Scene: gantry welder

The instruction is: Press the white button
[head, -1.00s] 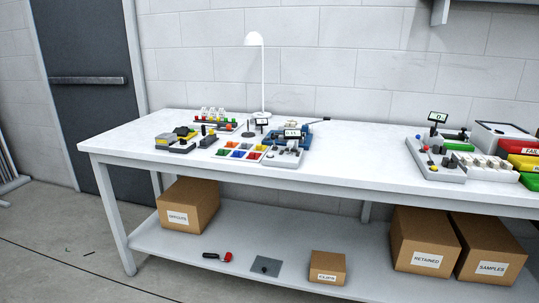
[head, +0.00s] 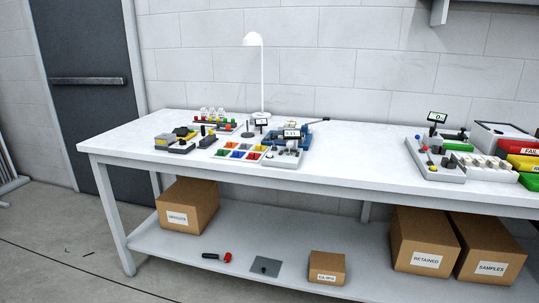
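A white workbench (head: 345,152) holds several small devices. I cannot make out the white button at this size. A grey device with a small display (head: 291,134) and dark knobs stands at the middle left, beside a tray of coloured compartments (head: 240,152). At the right, another grey device (head: 434,165) carries small red and blue parts, with a display (head: 437,117) on a post behind it. Neither of my grippers is in view.
A white lamp (head: 262,75) stands at the back of the bench. Red and yellow bins (head: 522,163) are at the right end. Cardboard boxes (head: 425,240) sit on the lower shelf (head: 215,236). The bench middle is clear, and open floor lies at the left.

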